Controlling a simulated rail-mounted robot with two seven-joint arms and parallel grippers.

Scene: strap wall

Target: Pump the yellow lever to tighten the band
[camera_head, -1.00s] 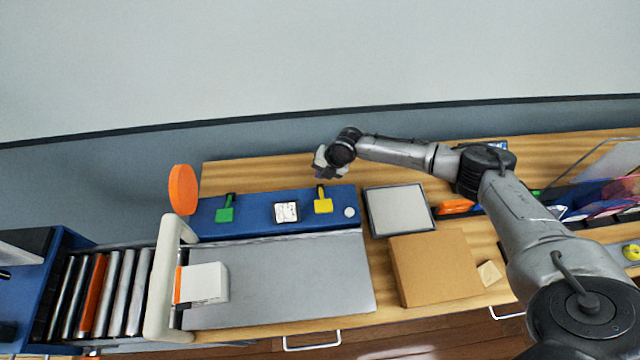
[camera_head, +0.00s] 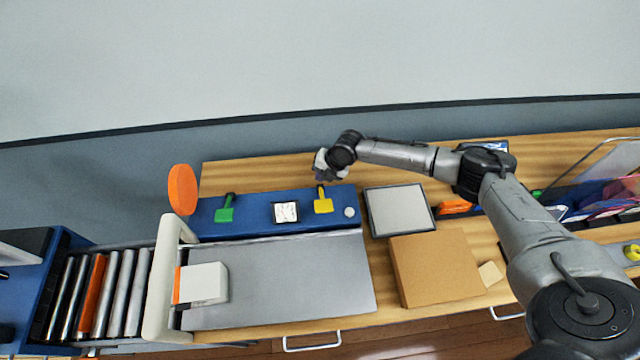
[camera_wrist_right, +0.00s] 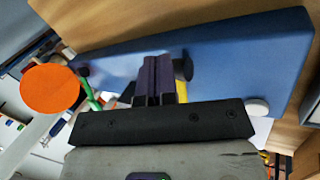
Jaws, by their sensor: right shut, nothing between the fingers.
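The yellow lever (camera_head: 323,203) stands on the blue panel (camera_head: 258,211) at the back of the bench, right of a small white gauge (camera_head: 286,212). My right gripper (camera_head: 322,168) is just behind and above the lever, shut and empty. In the right wrist view its dark fingers (camera_wrist_right: 160,78) are together, with part of the yellow lever (camera_wrist_right: 182,92) showing beside them. I cannot tell whether they touch. An orange band (camera_head: 178,285) lies across a white box (camera_head: 205,284) at the white arch (camera_head: 169,280). My left gripper is not in view.
A green lever (camera_head: 225,211) and a white knob (camera_head: 349,212) are on the same panel. An orange disc (camera_head: 182,189) stands at its left end. A grey tray (camera_head: 399,209) and a cardboard box (camera_head: 436,269) are to the right. The grey plate (camera_head: 300,285) is mostly clear.

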